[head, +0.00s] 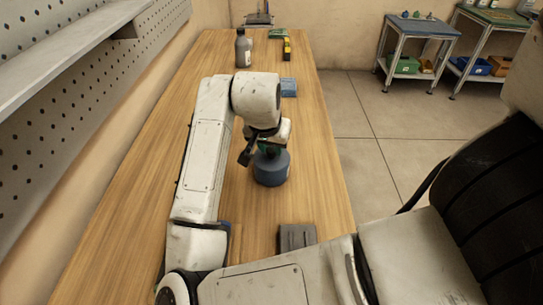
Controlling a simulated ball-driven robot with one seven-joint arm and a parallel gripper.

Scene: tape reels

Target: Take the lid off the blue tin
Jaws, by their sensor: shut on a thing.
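The blue tin (271,172) stands upright on the wooden table, right of the middle of the head view. My gripper (266,150) is directly above it, pointing down, with its jaws at the tin's top. It is shut on the lid there, where a small dark green part shows between the fingers. The lid is mostly hidden by my gripper and wrist. I cannot tell whether there is a gap between lid and tin.
A dark grey block (296,237) lies nearer on the table (130,215). A blue box (288,87), a grey bottle (243,50) and a yellow-and-black object (287,48) are farther back. A pegboard shelf (60,60) stands along the left. The table left of my arm is clear.

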